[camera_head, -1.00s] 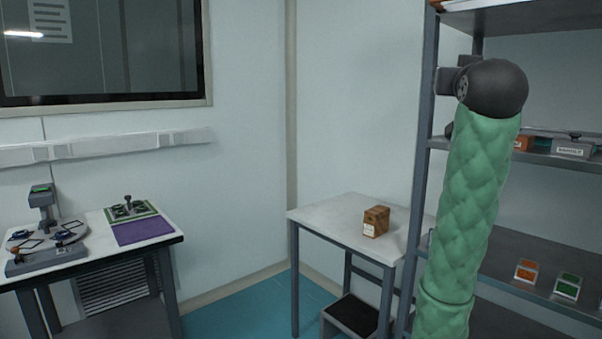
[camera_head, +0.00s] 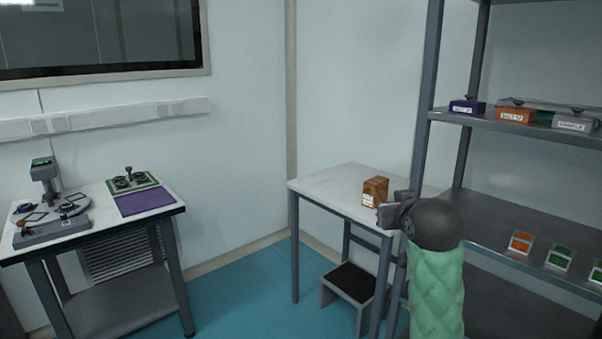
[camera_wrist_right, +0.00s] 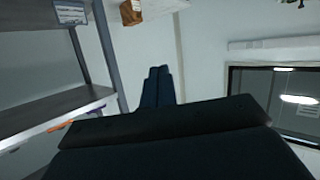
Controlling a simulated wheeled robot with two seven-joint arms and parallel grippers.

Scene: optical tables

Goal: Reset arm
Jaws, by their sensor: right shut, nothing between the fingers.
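My right arm (camera_head: 436,285), in a green quilted sleeve with a dark rounded joint (camera_head: 437,224), rises from the bottom right of the head view, in front of the shelf rack. Its gripper cannot be made out clearly there. In the right wrist view my right gripper (camera_wrist_right: 157,70) shows its two dark fingers pressed together, with nothing between them. The fingers are in free air. My left arm and gripper are not in view.
A brown box (camera_head: 375,191) stands on a white table (camera_head: 330,185), just beyond the dark joint. A step stool (camera_head: 352,282) is below. The shelf rack (camera_head: 500,235) at right holds labelled boxes. A left table (camera_head: 165,213) carries instruments. Blue floor between is clear.

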